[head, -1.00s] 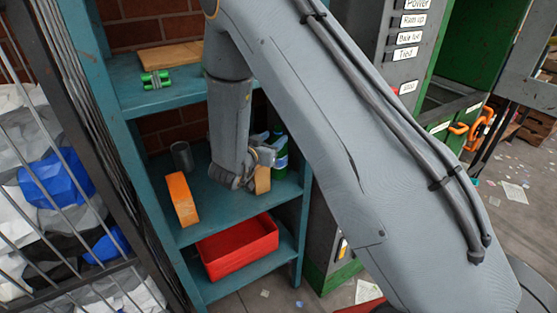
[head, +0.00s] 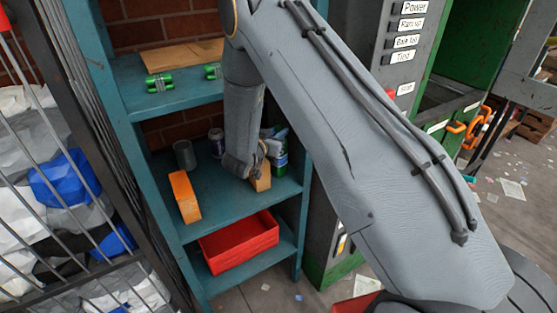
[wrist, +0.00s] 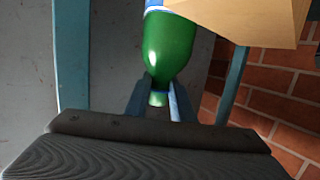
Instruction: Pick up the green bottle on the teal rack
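The green bottle (wrist: 168,50) fills the upper middle of the wrist view, its narrow neck toward me and a blue and white label at the edge. My gripper (wrist: 157,98) has its two fingers close on either side of the neck and looks shut on it. In the head view the bottle (head: 281,158) stands on the middle shelf of the teal rack (head: 228,205), at the right end. My forearm and wrist hide part of it, and the fingers are hard to make out there.
A tan block (head: 262,181) stands close beside the bottle and looms large in the wrist view (wrist: 255,18). An orange block (head: 185,196), a grey cup (head: 184,154) and a can (head: 217,142) share the shelf. Green cylinders (head: 159,83) lie above; a red bin (head: 240,243) sits below.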

